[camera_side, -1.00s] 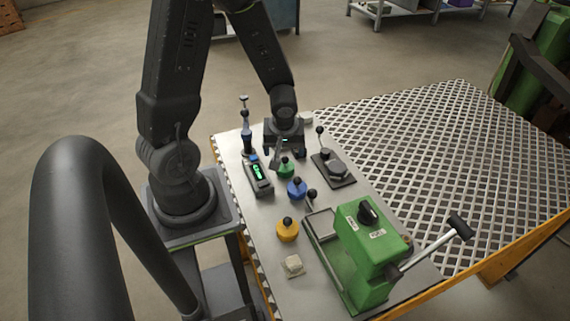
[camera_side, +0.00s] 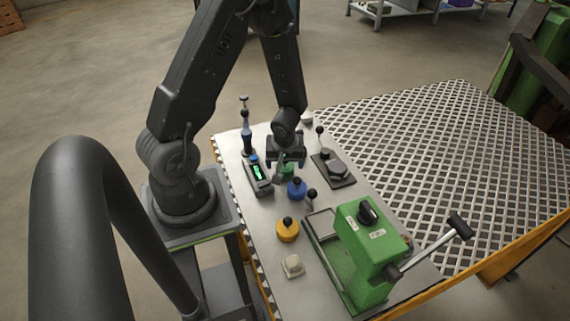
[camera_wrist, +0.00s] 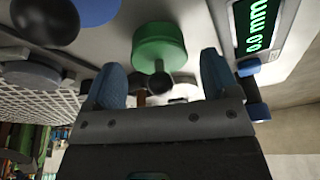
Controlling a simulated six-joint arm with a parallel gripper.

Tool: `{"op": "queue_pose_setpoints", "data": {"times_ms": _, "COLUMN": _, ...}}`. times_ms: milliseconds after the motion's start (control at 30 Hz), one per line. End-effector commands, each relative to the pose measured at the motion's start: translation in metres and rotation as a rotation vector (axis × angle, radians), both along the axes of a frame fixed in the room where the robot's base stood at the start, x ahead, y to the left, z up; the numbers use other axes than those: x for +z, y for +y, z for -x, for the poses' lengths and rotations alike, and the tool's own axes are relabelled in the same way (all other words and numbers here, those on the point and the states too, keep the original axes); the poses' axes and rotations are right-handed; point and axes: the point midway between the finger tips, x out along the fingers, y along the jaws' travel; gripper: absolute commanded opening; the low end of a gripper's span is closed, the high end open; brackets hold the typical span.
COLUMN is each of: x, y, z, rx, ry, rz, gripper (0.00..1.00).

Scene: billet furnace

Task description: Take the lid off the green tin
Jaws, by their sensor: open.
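The green tin (camera_side: 287,170) stands on the grey metal worktop and is mostly hidden behind my gripper in the side view. In the wrist view the green tin (camera_wrist: 158,46) shows its green lid with a dark round knob on a short stem. My gripper (camera_side: 287,170) is right over the tin. In the wrist view my gripper (camera_wrist: 160,82) has its two blue-grey fingers spread wide, with the knob between and just beyond them. Nothing is held. I cannot tell whether a finger touches the tin.
A blue tin (camera_side: 297,188) and a yellow tin (camera_side: 288,230) stand nearer the camera. A gauge with a green display (camera_side: 258,174) lies left of the gripper.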

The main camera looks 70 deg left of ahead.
Motion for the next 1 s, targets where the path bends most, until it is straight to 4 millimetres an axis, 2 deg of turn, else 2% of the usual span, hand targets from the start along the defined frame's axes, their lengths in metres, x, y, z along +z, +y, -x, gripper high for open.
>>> {"op": "queue_pose_setpoints", "data": {"times_ms": 167, "x": 0.0001, "y": 0.0, "z": -0.0002, "rx": 0.0, "ry": 0.0, "rz": 0.0, "gripper": 0.8}}
{"op": "queue_pose_setpoints", "data": {"times_ms": 633, "x": 0.0004, "y": 0.0, "z": -0.0002, "rx": 0.0, "ry": 0.0, "rz": 0.0, "gripper": 0.35}}
{"op": "queue_pose_setpoints", "data": {"times_ms": 1000, "x": 0.0032, "y": 0.0002, "z": -0.0001, "rx": 0.002, "ry": -0.001, "rz": -0.001, "gripper": 0.35}}
